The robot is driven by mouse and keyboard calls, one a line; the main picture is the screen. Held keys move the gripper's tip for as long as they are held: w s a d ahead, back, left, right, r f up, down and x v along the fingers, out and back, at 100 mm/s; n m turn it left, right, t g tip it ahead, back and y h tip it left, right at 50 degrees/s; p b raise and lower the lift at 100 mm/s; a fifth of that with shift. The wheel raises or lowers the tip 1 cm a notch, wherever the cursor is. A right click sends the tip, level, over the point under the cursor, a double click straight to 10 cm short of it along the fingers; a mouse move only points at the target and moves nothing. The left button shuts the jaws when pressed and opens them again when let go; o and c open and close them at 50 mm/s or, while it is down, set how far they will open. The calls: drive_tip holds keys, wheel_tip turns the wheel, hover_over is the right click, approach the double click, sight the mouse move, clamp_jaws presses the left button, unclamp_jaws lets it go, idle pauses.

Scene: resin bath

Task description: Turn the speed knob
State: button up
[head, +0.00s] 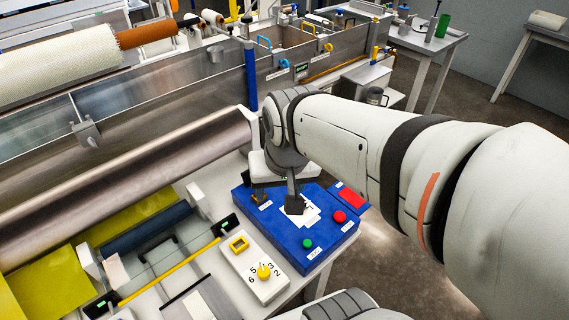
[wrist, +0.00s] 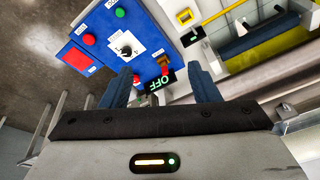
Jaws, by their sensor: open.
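A blue control box (head: 285,236) sits on the bench, with a white dial plate (head: 310,217) on its top. In the wrist view a small dark knob (wrist: 127,50) stands on that plate; in the head view my finger hides it. A pale panel (head: 243,268) beside the box carries a yellow knob (head: 263,271) ringed by numbers. I cannot read which knob is labelled for speed. My gripper (wrist: 160,72) is open and empty, its blue fingers spread apart. In the head view my gripper (head: 277,200) is over the back part of the box, apart from the yellow knob.
The box also has a green button (head: 307,243), a red button (head: 339,216) and a red panel (head: 352,198). An OFF display (wrist: 160,86) shows between my fingers. Open floor is to the right.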

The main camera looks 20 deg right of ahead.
drive_tip(key=w+d+f+m+y+b, duration=0.1)
drive_tip(key=w+d+f+m, duration=0.45)
drive_tip(key=f+m, duration=0.2)
drive_tip(key=w+d+f+m+g+y+b, duration=0.1)
drive_tip(key=w+d+f+m+y+b, duration=0.1)
drive_tip(key=w+d+f+m, duration=0.55)
drive_tip(key=w+d+f+m+y+b, duration=0.1)
drive_tip(key=w+d+f+m, duration=0.25)
drive_tip(key=f+m, duration=0.45)
drive_tip(key=shift+n, duration=0.9)
drive_tip(key=x, duration=0.9)
drive_tip(key=shift+s+d+f, duration=0.15)
drive_tip(key=shift+s+d, duration=0.1)
drive_tip(key=shift+d, duration=0.15)
drive_tip(key=shift+c, duration=0.3)
